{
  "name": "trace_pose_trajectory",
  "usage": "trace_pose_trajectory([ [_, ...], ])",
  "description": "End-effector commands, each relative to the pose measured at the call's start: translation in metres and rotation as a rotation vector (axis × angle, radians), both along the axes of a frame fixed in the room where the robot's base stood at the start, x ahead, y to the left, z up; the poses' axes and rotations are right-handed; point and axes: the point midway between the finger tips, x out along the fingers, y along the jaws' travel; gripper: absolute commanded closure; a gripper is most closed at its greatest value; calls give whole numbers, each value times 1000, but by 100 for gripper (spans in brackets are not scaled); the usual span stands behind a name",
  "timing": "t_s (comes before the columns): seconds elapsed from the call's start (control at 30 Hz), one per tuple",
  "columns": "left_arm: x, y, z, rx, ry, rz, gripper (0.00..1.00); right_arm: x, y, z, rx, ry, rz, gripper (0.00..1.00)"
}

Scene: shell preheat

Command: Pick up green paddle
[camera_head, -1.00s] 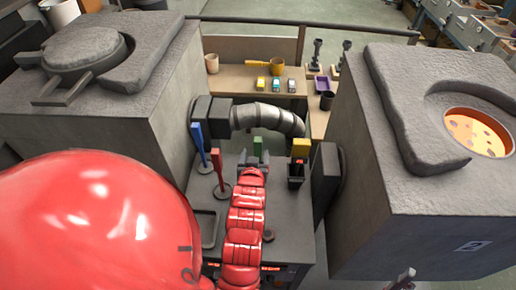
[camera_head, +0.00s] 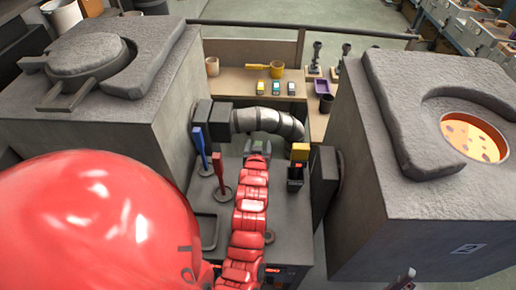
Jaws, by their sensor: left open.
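My left gripper (camera_head: 257,149) is at the far end of the red segmented arm, over the back of the dark workbench (camera_head: 285,220). It is open, with its jaws at the green paddle (camera_head: 257,145). Only a little of the green paddle shows there, and the gripper hides the rest. I cannot tell whether the fingers touch it. A blue paddle (camera_head: 198,140) and a red paddle (camera_head: 218,168) stand upright to the left of the gripper. My right gripper is not seen.
A grey curved pipe (camera_head: 268,120) lies just behind. Large grey furnace blocks stand left (camera_head: 150,120) and right (camera_head: 350,190); the right one has a glowing opening (camera_head: 470,138).

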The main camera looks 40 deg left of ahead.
Motion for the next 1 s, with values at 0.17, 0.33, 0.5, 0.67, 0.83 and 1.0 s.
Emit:
trace_pose_trajectory([
  [0.17, 0, 0, -1, 1, -1, 0, 30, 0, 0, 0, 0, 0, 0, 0],
  [0.33, 0, 0, 0, 1, -1, 0, 53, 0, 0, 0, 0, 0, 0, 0],
  [0.5, 0, 0, 0, 0, 0, 0, 84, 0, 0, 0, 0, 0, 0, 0],
  [0.67, 0, 0, 0, 0, 0, 0, 100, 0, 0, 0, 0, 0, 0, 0],
  [0.83, 0, 0, 0, 1, -1, 0, 100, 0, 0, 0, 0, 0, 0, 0],
  [1.0, 0, 0, 1, 1, -1, 0, 100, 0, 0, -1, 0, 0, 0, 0],
])
